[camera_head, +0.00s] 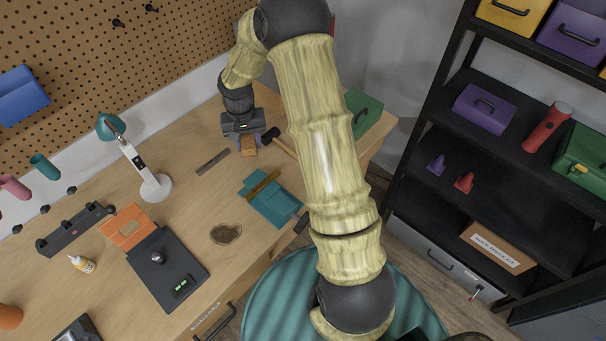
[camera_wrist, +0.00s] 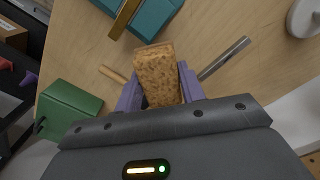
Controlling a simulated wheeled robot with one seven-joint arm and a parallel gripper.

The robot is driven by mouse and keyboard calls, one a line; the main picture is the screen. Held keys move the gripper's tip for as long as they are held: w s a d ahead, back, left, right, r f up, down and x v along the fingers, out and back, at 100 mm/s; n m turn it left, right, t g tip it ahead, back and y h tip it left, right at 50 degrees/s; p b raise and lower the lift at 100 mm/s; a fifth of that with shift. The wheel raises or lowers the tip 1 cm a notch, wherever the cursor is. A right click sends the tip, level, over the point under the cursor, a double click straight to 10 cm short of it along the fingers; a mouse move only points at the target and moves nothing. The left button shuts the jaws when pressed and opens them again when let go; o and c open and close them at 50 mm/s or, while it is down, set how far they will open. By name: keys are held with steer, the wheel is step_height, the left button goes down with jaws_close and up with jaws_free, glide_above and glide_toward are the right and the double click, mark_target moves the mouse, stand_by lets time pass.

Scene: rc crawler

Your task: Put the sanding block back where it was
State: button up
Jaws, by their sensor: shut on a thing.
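The sanding block is a brown, cork-like block (camera_wrist: 158,75) that sits between the purple fingers of my gripper (camera_wrist: 160,92) in the wrist view. In the head view the block (camera_head: 249,145) shows as a small brown patch below my gripper (camera_head: 246,139), over the far part of the wooden bench. My gripper is shut on the block. I cannot tell whether the block touches the bench top. No marked place for the block can be made out.
A teal tool (camera_head: 272,200) with a brass bar lies nearer on the bench (camera_head: 205,200). A metal strip (camera_head: 213,161) lies left of my gripper. A green box (camera_head: 363,112) stands to the right. A lamp (camera_head: 155,186) and a black scale (camera_head: 168,270) stand left.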

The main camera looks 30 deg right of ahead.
steer(key=s+d+f+n+p, duration=0.3)
steer(key=s+d+n, duration=0.4)
steer(key=d, duration=0.6)
steer(key=shift+s+d, duration=0.3)
steer(key=shift+s, duration=0.5)
steer(key=shift+f+p, duration=0.8)
steer(key=shift+f, duration=2.05)
steer(key=shift+f, duration=0.1)
steer(key=shift+f+p, duration=0.7)
steer(key=shift+f, duration=1.3)
